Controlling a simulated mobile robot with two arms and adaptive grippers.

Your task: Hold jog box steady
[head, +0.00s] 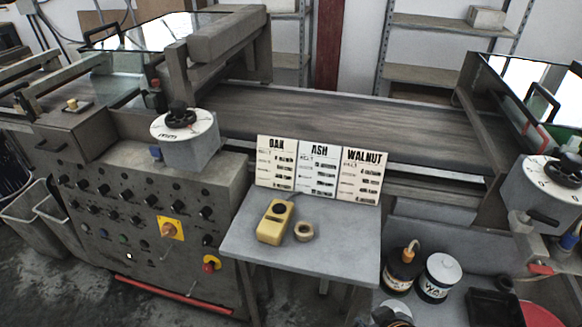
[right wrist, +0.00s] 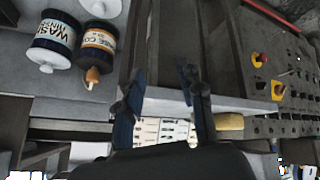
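The jog box (head: 275,222) is yellow with a dark round knob and lies on a small grey side table (head: 340,240). In the right wrist view the jog box (right wrist: 230,121) shows beside one finger, partly hidden. My right gripper (right wrist: 163,92) is open there, its two dark fingers apart with nothing between them. In the head view only a part of my right arm or gripper (head: 392,314) shows at the bottom edge, in front of the table and apart from the jog box. My left gripper is not in view.
A small round ring-like item (head: 304,232) lies right of the jog box. OAK, ASH and WALNUT cards (head: 318,168) stand at the table's back. A control panel (head: 140,220) is at left, the conveyor (head: 330,125) behind. Two cans (head: 438,277) stand right of the table.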

